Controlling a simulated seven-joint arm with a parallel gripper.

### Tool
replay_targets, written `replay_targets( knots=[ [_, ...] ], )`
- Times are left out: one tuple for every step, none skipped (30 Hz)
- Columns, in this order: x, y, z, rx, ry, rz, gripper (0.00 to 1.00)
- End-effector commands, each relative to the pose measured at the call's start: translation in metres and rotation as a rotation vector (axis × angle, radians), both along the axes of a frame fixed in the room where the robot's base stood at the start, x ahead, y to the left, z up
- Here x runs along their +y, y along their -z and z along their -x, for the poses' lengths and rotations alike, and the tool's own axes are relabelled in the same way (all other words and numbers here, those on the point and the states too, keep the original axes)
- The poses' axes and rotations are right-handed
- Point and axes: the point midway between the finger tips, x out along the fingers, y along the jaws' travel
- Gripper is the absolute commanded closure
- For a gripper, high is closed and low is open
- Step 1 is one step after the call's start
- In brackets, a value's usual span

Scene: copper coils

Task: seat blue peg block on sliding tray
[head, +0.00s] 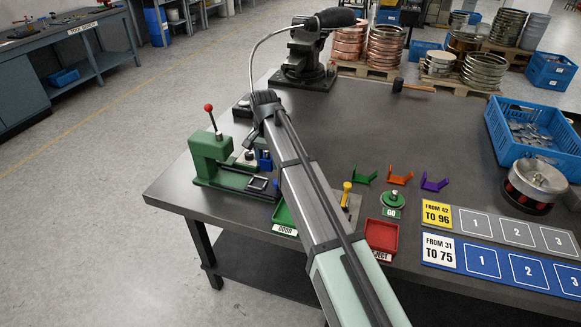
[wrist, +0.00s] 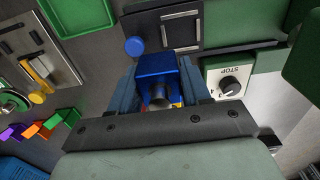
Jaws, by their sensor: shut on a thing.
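The blue peg block (wrist: 157,68) is held between the fingers of my gripper (wrist: 162,80) in the wrist view, with a dark metal peg (wrist: 158,97) on its near side. In the head view, my gripper (head: 264,158) is beside the green machine, largely hidden by my arm. The sliding tray (wrist: 210,22) is a dark plate with a square-framed pocket, just beyond the block in the wrist view. The tray also shows in the head view (head: 259,183) at the machine's green base. I cannot tell the block's height over the tray.
The green machine (head: 208,155) has a red-knobbed lever. A STOP dial (wrist: 230,80) is close right of the fingers. A green GOOD bin (head: 284,216), red reject bin (head: 381,236) and coloured brackets (head: 398,175) lie nearby. The table's middle is clear.

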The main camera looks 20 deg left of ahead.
Motion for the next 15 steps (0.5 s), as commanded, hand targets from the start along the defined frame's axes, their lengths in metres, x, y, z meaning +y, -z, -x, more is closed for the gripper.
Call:
replay_targets(
  knots=[
    [0.012, -0.004, 0.003, 0.000, -0.004, 0.000, 0.80],
    [0.017, -0.006, 0.005, 0.000, -0.004, 0.000, 0.80],
    [0.022, -0.008, 0.008, 0.000, -0.003, 0.000, 0.80],
    [0.026, -0.009, 0.010, 0.000, -0.003, 0.000, 0.80],
    [0.028, -0.010, 0.011, 0.000, -0.003, 0.000, 0.80],
    [0.031, -0.011, 0.013, 0.000, -0.003, 0.000, 0.80],
    [0.033, -0.011, 0.013, 0.000, -0.003, 0.000, 0.80],
    [0.034, -0.011, 0.014, 0.000, -0.003, 0.000, 0.80],
    [0.034, -0.011, 0.015, 0.000, -0.003, 0.001, 0.80],
    [0.035, -0.011, 0.015, 0.000, -0.002, 0.001, 0.80],
    [0.035, -0.010, 0.015, 0.000, -0.002, 0.001, 0.80],
    [0.034, -0.009, 0.015, 0.001, -0.002, 0.001, 0.80],
    [0.034, -0.008, 0.015, 0.001, -0.002, 0.001, 0.80],
    [0.034, -0.007, 0.015, 0.001, -0.002, 0.001, 0.80],
    [0.034, -0.005, 0.015, 0.001, -0.002, 0.001, 0.80]
  ],
)
